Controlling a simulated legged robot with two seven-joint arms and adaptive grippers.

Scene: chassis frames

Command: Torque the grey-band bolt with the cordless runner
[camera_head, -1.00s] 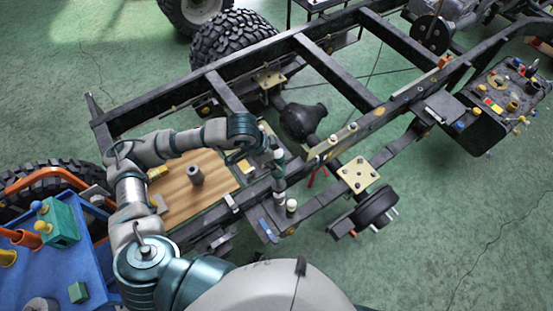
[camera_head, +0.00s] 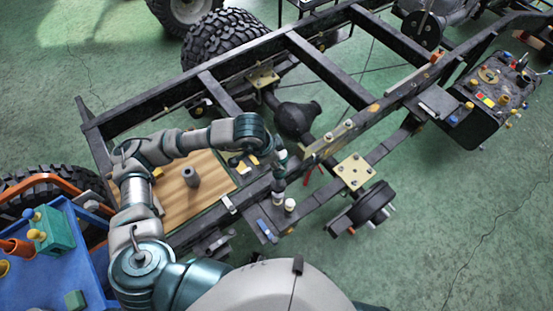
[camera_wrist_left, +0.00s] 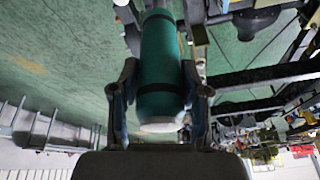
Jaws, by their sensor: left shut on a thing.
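My left gripper (camera_wrist_left: 160,95) is shut on the cordless runner (camera_wrist_left: 160,65), a teal cylinder with dark bands and a pale end. In the head view the runner (camera_head: 279,184) hangs below my left wrist, over the near rail of the chassis frame (camera_head: 318,150). A white-topped cylinder (camera_head: 290,204) stands just beside its lower end; I cannot tell whether they touch. A cream plate with several bolts (camera_head: 354,172) lies to the right on the frame, and another cream plate (camera_head: 262,78) lies farther back. I cannot make out which bolt has the grey band. My right gripper is not in view.
A blue cart (camera_head: 60,275) with coloured parts stands at the lower left. A hub (camera_head: 371,203) sticks out near the cream plate.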

